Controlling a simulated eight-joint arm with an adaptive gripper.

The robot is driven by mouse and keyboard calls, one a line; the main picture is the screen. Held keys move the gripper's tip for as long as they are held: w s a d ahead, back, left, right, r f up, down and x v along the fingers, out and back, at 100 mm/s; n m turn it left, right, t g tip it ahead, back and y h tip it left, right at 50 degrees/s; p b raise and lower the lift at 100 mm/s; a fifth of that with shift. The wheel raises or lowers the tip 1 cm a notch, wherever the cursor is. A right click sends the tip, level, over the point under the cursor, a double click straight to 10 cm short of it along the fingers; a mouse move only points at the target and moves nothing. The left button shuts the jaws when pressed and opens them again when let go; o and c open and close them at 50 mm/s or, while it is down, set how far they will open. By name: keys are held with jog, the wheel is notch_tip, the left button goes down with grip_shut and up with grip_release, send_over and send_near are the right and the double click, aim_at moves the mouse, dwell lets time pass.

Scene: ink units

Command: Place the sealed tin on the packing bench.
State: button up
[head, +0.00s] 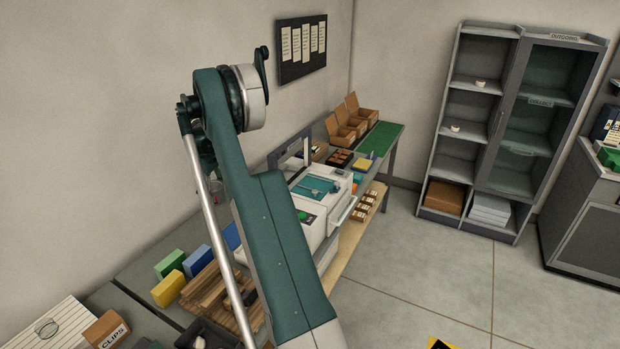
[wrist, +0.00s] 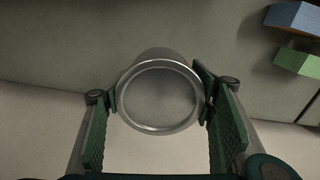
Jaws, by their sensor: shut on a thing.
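The tin (wrist: 158,98) is a round, grey metal can, seen end-on in the wrist view. My gripper (wrist: 155,100) is shut on it, with one green pad at each side. In the head view my arm hides the tin and most of the gripper. A long bench runs along the left wall. Its far end has a green top (head: 380,140) with open cardboard boxes (head: 347,118) at the back. I cannot tell which stretch is the packing bench. In the wrist view a plain grey-green surface (wrist: 60,45) lies behind the tin.
Blue (wrist: 295,18) and green (wrist: 298,60) blocks show at the wrist view's upper right. A white machine (head: 325,190) stands mid-bench. Wooden slats (head: 205,290) and a yellow block (head: 168,288) lie nearer. A shelf cabinet (head: 510,130) stands at the back right. Open floor (head: 430,260) lies between.

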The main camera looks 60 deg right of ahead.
jog(key=shift+f, duration=0.1)
send_over(220, 218)
jog(key=shift+a+f, duration=0.1)
jog(key=shift+f, duration=2.95)
jog(key=shift+f, duration=0.1)
jog(key=shift+f, duration=1.75)
jog(key=shift+f, duration=0.1)
jog(key=o, duration=0.8)
jog(key=shift+f+b, duration=0.1)
jog(key=shift+b, duration=0.2)
jog(key=shift+c, duration=0.2)
jog(key=o, duration=0.4)
jog(key=shift+r, duration=0.2)
